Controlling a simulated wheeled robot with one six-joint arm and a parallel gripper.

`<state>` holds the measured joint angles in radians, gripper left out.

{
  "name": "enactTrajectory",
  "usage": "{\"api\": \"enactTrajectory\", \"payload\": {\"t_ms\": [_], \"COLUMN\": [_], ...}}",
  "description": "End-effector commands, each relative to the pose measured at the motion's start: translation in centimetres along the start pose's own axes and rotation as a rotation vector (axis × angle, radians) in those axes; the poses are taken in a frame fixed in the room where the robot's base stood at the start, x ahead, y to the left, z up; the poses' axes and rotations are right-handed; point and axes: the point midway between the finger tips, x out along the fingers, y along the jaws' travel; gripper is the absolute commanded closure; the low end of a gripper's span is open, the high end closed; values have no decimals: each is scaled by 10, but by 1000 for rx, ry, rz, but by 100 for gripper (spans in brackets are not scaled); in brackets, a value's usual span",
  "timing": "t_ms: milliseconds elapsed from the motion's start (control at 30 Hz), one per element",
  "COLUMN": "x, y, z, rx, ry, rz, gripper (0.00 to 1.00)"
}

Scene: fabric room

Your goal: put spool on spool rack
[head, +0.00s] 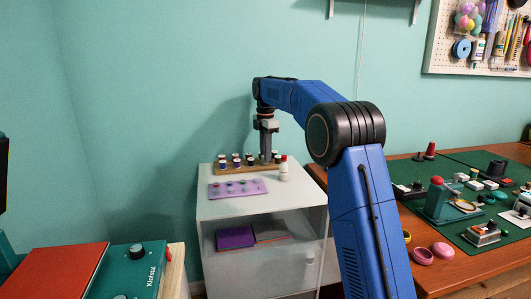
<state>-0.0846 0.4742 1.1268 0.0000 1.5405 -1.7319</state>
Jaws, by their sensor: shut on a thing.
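The spool rack (232,169) is a low wooden stand with several small dark and white spools in rows. It sits at the back of the white cabinet top. My gripper (266,157) points down over the right end of the rack. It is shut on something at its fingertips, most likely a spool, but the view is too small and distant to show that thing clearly. I cannot tell whether the held thing touches the rack.
A purple tray (238,195) with small items lies in front of the rack. A white bottle with a red cap (283,169) stands close to the right of my gripper. The cabinet's front top (225,210) is clear. A cluttered wooden desk (432,273) is on the right.

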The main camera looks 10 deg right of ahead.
Motion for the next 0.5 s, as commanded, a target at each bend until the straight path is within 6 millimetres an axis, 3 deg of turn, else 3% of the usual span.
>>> {"api": "enactTrajectory", "payload": {"t_ms": [500], "x": [6], "y": [0], "z": [0], "rx": [0], "ry": [0], "rz": [0], "gripper": [100]}}
